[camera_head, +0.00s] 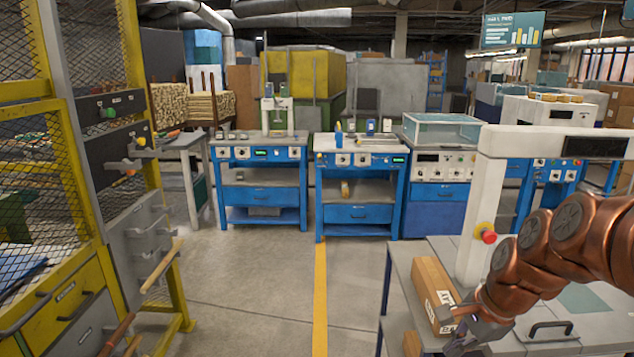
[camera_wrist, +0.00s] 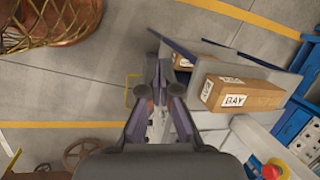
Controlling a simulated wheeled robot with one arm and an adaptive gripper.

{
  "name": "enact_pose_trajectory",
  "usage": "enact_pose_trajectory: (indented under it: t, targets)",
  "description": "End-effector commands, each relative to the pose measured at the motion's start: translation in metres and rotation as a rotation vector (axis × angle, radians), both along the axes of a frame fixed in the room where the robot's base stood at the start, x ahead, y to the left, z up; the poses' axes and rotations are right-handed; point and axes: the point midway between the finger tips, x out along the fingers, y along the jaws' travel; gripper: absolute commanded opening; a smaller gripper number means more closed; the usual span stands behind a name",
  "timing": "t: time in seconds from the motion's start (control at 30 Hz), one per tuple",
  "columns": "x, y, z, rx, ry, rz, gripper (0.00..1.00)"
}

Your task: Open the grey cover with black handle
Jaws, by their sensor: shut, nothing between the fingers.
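The grey cover (camera_head: 572,349) with a black bar handle (camera_head: 549,327) is at the lower right of the head view, on the grey bench top. It looks closed, and the bottom edge of the picture cuts it off. My gripper (camera_head: 456,343) is to the left of the handle, apart from it, beside a cardboard box (camera_head: 432,290). In the wrist view my gripper (camera_wrist: 158,78) is shut and empty, pointing past the bench edge with floor below. I cannot make out the cover or its handle in the wrist view.
The labelled box also shows in the wrist view (camera_wrist: 245,93), right of my fingers. A yellow mesh frame (camera_head: 105,190) stands at left. The middle floor (camera_head: 250,275) is clear.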

Motion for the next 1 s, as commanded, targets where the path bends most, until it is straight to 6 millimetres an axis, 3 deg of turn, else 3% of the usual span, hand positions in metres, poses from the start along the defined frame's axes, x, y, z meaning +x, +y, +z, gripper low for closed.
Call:
enact_pose_trajectory:
  t: [0.1, 0.3, 0.5, 0.6, 0.77, 1.0]
  targets:
    - [-0.040, 0.033, 0.002, -0.071, 0.012, 0.257, 0.00]
    - [-0.115, 0.065, -0.003, -0.166, 0.053, 0.675, 0.00]
    - [-0.187, 0.076, -0.011, -0.223, 0.102, 1.050, 0.00]
    - [-0.213, 0.075, -0.014, -0.238, 0.120, 1.188, 0.00]
    - [-0.238, 0.073, -0.018, -0.242, 0.140, 1.314, 0.02]
    - [-0.243, 0.072, -0.019, -0.243, 0.142, 1.345, 0.27]
